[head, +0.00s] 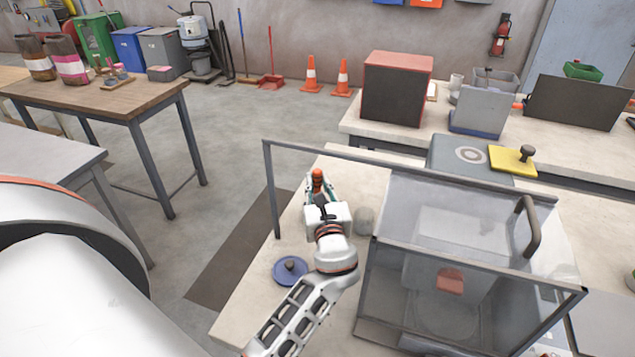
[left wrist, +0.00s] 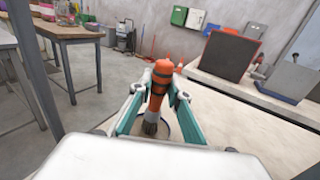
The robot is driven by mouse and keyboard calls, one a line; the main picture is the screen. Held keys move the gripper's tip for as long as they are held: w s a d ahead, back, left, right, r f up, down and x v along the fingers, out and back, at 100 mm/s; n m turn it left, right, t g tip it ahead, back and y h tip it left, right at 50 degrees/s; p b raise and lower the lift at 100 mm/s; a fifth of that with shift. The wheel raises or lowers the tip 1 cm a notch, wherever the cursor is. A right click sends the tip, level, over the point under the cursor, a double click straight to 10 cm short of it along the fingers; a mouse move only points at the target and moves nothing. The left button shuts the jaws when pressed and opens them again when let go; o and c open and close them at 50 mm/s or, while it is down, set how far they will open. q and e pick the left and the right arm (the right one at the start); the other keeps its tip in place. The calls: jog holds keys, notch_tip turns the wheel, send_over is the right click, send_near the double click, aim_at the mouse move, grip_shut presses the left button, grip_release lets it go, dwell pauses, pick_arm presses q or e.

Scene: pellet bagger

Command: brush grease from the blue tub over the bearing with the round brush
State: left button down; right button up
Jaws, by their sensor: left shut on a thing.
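My left gripper (head: 319,190) is shut on the round brush (left wrist: 160,85), gripping its orange handle with dark bands. The brush is roughly upright with its grey-brown bristles (left wrist: 150,124) pointing down. A curved rim shows around the bristle end in the left wrist view, mostly hidden by the fingers and wrist; I cannot tell if it is the blue tub or whether the bristles are inside it. A blue disc with a dark knob (head: 290,270), like a lid, lies on the pale bench beside my left arm. I cannot clearly make out the bearing. My right gripper is not in view.
A clear-walled guard box (head: 440,260) with a handle stands close right of my left arm. A metal rail (head: 350,153) crosses behind the gripper. A grey rounded object (head: 364,221) is beside the wrist. A red-framed dark box (head: 396,88) stands on the back bench.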

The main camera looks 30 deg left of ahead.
aim_at(317, 172)
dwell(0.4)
pick_arm(q)
jog(key=shift+r+p, duration=0.35)
jog(key=shift+r, duration=3.15)
jog(key=shift+f, duration=0.1)
jog(key=shift+s+d, duration=0.1)
jog(key=shift+s, duration=0.15)
jog(key=s+d+f+m+t+h, duration=0.3)
jog(key=s+d+m+h, duration=0.5)
jog(key=s+d+h, duration=0.4)
jog(key=shift+s+d+f+t, duration=0.15)
jog(key=shift+s+d+t, duration=0.05)
jog(key=shift+t, duration=0.6)
